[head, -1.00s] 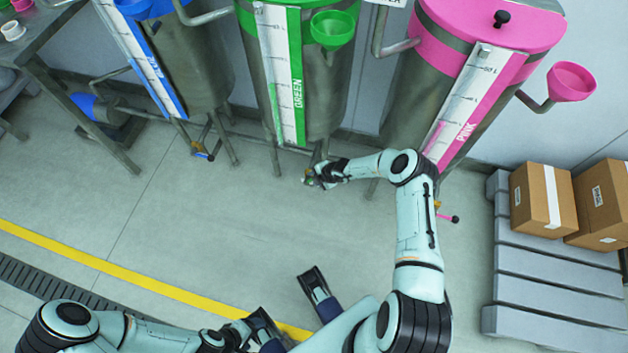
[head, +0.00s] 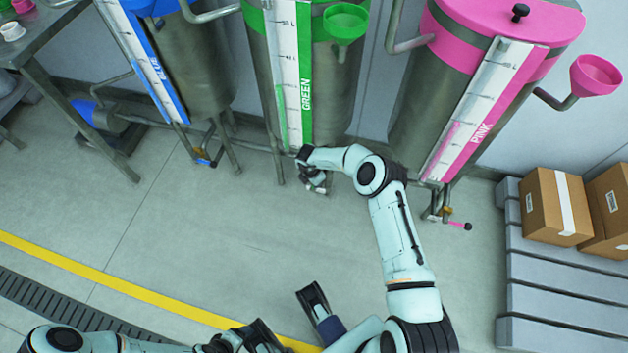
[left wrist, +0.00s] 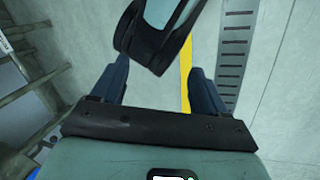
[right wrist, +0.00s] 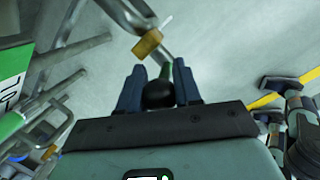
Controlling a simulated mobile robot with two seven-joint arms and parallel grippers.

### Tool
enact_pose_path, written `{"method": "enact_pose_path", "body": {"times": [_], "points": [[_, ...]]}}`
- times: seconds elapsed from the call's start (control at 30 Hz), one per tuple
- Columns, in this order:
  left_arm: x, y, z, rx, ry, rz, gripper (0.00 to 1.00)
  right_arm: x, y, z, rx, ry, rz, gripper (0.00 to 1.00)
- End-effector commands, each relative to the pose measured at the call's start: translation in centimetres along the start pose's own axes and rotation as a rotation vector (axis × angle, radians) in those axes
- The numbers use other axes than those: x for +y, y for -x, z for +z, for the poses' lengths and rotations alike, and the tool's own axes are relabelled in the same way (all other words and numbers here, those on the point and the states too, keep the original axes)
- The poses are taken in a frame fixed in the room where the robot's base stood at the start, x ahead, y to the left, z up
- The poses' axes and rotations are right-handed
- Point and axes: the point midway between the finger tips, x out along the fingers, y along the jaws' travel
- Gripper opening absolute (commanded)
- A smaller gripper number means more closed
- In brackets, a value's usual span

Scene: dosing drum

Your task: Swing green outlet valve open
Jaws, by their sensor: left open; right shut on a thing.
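The green drum (head: 347,90) stands at the top middle of the head view, with a scale strip marked GREEN (head: 306,95). My right gripper (head: 318,186) is low in front of its base, and my arm hides much of the outlet there. In the right wrist view, a brass valve body (right wrist: 148,43) sits on a steel pipe, with a bit of green lever (right wrist: 180,72) below it. A black knob (right wrist: 158,96) lies between the fingers of my right gripper (right wrist: 160,82), which is shut on it. My left gripper (left wrist: 158,85) is open and empty, far from the drum.
The blue drum (head: 195,75) stands left and the pink drum (head: 410,110) right, with its pink-handled valve (head: 460,226) low down. Cardboard boxes (head: 550,205) rest on a grey pallet (head: 560,290) at right. The floor in front is clear.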

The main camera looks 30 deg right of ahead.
Motion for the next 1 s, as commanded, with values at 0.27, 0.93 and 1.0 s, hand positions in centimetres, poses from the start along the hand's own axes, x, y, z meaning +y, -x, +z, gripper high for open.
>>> {"method": "enact_pose_path", "body": {"times": [0.27, 0.93, 1.0], "points": [[0.0, 0.0, -0.1, 0.003, 0.0, 0.0, 0.74, 0.0, -0.1, -0.2, -0.001, 0.004, -0.001, 0.0], [0.3, 0.8, 0.9, -0.024, -0.002, 0.002, 0.74, 0.1, 2.1, 0.0, -0.003, 0.004, 0.001, 0.58], [0.5, 1.4, 1.6, -0.044, -0.004, 0.003, 0.74, 0.1, 3.6, 0.0, -0.003, 0.004, 0.001, 0.58]]}}
